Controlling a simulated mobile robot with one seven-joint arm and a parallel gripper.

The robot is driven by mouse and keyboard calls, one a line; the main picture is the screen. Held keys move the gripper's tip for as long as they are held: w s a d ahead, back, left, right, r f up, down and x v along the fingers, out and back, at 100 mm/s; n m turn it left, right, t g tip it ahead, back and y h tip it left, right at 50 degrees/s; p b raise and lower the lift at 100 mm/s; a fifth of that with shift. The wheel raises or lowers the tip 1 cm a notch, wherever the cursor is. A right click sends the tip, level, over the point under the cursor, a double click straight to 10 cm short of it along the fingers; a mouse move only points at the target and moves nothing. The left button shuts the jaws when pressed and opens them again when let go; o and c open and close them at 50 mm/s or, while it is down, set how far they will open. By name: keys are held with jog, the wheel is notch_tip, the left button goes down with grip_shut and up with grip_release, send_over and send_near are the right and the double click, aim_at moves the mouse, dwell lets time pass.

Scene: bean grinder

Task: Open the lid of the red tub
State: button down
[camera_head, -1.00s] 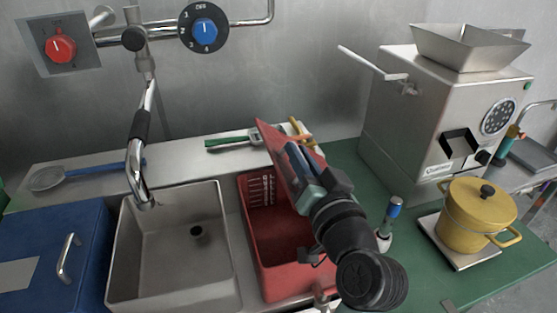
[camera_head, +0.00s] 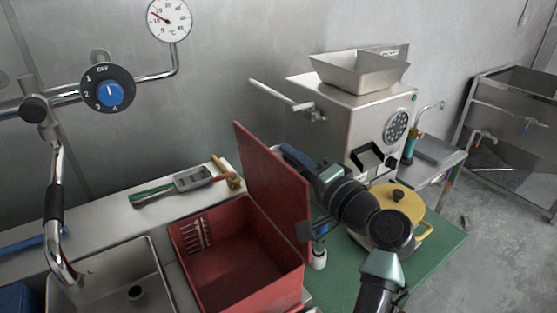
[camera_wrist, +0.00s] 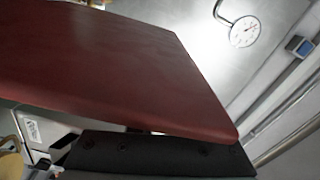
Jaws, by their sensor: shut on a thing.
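The red tub (camera_head: 240,299) stands in the counter to the right of the sink, and I see into its empty-looking inside with a slotted panel on the back left wall. Its red lid (camera_head: 270,175) stands up steeply along the tub's right side, clear of the opening. My gripper (camera_head: 299,160) is at the lid's upper right edge, partly hidden behind it, and is shut on the lid. In the wrist view the lid (camera_wrist: 110,65) fills the upper left, with a dark finger (camera_wrist: 150,156) along its lower edge.
A grinder (camera_head: 340,105) stands behind my arm. A yellow pot (camera_head: 400,197) and a small blue-topped tool (camera_head: 319,255) stand on the green top (camera_head: 420,275). A green-handled tool (camera_head: 190,181) lies behind the tub. The faucet (camera_head: 55,205) is at left.

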jog(key=shift+w+d+m, duration=0.3)
jog(key=shift+d, duration=0.15)
jog(key=c, duration=0.9)
grip_release()
jog(key=b+v, duration=0.2)
jog(key=v, duration=1.1)
